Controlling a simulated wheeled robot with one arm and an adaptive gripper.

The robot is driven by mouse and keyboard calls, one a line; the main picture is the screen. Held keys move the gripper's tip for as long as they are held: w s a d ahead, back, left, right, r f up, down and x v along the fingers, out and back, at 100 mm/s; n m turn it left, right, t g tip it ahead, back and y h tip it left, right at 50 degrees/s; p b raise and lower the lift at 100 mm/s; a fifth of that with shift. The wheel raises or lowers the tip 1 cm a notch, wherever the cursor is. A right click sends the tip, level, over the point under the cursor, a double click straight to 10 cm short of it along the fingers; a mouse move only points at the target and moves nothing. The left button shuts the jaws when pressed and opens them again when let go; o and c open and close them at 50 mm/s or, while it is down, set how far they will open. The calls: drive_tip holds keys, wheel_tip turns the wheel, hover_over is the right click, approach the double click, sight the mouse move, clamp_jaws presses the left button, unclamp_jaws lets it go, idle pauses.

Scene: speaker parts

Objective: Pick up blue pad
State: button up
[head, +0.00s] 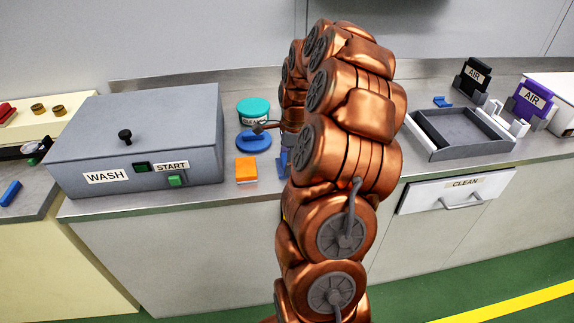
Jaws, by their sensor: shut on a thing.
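My copper-coloured arm reaches over the counter and hides most of my gripper (284,150), which shows only in part at the arm's left edge. A narrow blue piece (283,163), seemingly the blue pad, shows there beside the arm, low over the counter. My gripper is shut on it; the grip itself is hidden. An orange pad (246,169) with a white layer lies on the counter just to the left. A round blue item (253,143) lies behind the orange pad.
A grey WASH box (140,135) stands at left. A teal-lidded container (253,109) stands behind the round blue item. At right are a grey tray (462,134), a CLEAN drawer (457,190), and black (474,75) and purple (532,99) AIR holders.

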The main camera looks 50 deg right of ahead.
drive_tip(key=shift+c, duration=1.2)
drive_tip(key=shift+r+b, duration=0.5)
drive_tip(key=shift+r, duration=1.2)
drive_tip(key=s+a+b, duration=0.1)
drive_tip(key=s+a, duration=0.1)
drive_tip(key=s, duration=0.5)
drive_tip(key=s+a+r+b, duration=0.1)
drive_tip(key=s+a, duration=0.2)
drive_tip(key=s, duration=0.5)
drive_tip(key=shift+r+b, duration=0.25)
drive_tip(key=shift+b, duration=0.1)
drive_tip(key=shift+s+a, duration=0.1)
drive_tip(key=o, duration=0.5)
drive_tip(key=c, duration=0.4)
